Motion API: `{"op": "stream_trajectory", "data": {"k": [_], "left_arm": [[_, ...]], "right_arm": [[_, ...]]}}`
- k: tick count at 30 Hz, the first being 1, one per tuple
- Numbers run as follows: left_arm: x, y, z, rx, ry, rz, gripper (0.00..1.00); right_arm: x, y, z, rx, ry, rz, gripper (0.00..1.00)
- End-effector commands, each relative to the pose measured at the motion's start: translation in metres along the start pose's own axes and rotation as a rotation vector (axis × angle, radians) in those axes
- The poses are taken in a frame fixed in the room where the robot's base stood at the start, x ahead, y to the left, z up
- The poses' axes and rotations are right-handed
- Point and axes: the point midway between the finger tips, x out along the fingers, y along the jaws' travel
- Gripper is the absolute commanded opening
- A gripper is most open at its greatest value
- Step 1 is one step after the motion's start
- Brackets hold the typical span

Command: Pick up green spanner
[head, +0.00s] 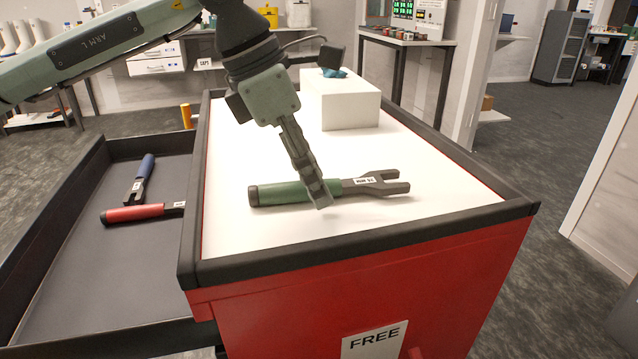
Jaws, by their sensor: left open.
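The green spanner (353,185) lies flat on the white top of the red bench (440,190). Its green handle is on the left, and its dark forked head points right. A small white label sits near the head. My left gripper (318,194) comes down from above over the handle, its fingers in front of the middle of the handle and hiding part of it. The gripper is open. I cannot tell whether the fingers touch the handle. My right gripper is not in view.
A white block (350,108) with a small blue item (334,73) stands at the bench's back. A raised dark rim (370,240) surrounds the top. A dark tray (100,255) at left holds a blue-handled tool (146,168) and a red-handled spanner (135,213). The bench's front right is clear.

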Motion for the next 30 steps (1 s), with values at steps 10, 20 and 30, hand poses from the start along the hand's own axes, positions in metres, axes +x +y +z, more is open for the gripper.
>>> {"op": "stream_trajectory", "data": {"k": [10, 20, 30], "left_arm": [[0.0055, 0.0001, 0.0003, 0.001, -0.002, 0.002, 0.45], [0.0053, 0.0002, 0.0001, 0.000, -0.002, 0.001, 0.04], [0.0044, 0.0004, 0.0005, 0.000, -0.003, 0.002, 0.00]], "right_arm": [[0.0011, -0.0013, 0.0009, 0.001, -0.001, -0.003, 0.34], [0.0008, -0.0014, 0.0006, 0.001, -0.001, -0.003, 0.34], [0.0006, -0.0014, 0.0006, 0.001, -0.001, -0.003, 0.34]]}}
